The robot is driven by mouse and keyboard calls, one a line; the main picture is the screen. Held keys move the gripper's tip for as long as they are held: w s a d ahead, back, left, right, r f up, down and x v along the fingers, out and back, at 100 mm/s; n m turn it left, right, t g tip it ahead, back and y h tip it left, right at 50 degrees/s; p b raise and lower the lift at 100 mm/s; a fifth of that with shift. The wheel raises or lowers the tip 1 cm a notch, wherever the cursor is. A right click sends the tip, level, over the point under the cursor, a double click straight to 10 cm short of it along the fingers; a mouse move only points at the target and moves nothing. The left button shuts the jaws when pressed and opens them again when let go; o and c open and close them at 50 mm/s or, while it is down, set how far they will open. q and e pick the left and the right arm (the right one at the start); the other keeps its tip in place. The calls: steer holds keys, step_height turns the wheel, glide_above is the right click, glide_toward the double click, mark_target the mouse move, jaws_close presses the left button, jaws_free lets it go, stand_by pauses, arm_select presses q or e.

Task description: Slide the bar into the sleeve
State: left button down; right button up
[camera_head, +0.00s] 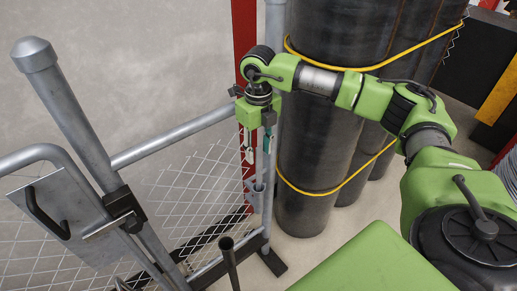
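My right gripper (257,148) points down beside the fence's right-hand end post, at the edge of the wire mesh (205,175). Its fingertips are small, and a thin grey upright piece, possibly the bar (259,165), shows between or just behind them. I cannot tell whether the fingers grip it. Just below is a small grey bracket (257,190) on the post, which may be the sleeve. The lower end of the thin piece is close to this bracket; whether it is inside is unclear. My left gripper is not in view.
A thick grey post (68,105) and a plate with a dark handle (60,215) stand at the left. A grey rail (175,138) tops the mesh. Tall dark rolls (318,150) with yellow straps stand close behind my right arm. A dark tube (230,262) rises at the bottom.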

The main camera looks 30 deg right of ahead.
steer(key=shift+r, duration=0.15)
step_height(320, 180, up, 12)
stand_by(0.6)
steer(key=shift+f, duration=0.2)
